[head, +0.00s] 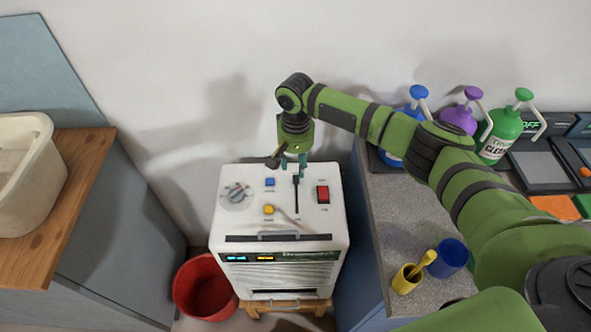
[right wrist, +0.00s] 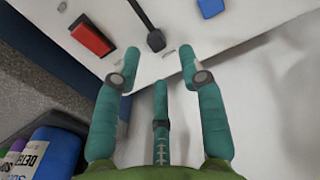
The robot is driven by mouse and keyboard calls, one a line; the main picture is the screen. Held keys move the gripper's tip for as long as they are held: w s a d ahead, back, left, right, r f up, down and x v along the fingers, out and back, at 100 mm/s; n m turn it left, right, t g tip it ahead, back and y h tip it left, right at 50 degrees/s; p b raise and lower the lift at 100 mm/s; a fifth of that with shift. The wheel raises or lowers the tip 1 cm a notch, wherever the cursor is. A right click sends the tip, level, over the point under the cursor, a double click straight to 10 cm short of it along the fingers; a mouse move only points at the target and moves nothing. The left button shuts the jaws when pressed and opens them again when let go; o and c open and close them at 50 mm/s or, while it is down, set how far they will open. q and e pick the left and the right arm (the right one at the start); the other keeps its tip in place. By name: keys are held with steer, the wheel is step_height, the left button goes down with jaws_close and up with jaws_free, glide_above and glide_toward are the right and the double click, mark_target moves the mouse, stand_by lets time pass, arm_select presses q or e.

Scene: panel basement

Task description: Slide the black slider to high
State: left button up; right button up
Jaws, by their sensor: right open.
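A white machine (head: 225,222) carries a black slider (head: 296,180) in a narrow dark slot on its top panel. The slider's knob is at the slot's end nearest the wall; the small labels by the slot are too small to read. In the right wrist view the black knob (right wrist: 156,41) shows just beyond my fingertips, between the two outer ones and apart from them. My right gripper (head: 292,162) is open and empty above the panel's wall-side edge; its fingers also show in the right wrist view (right wrist: 159,60). My left gripper is not in view.
A red rocker switch (head: 322,194) is right of the slider; a blue button (head: 270,182), a yellow button (head: 269,209) and a dial (head: 236,193) are left. A counter (head: 385,225) with pump bottles (head: 496,135) stands right. A red bucket (head: 203,288) is on the floor.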

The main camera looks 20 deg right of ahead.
mark_target(295, 176)
step_height(295, 176, up, 8)
steer(key=shift+f, duration=0.15)
steer(key=shift+a, duration=0.1)
stand_by(0.5)
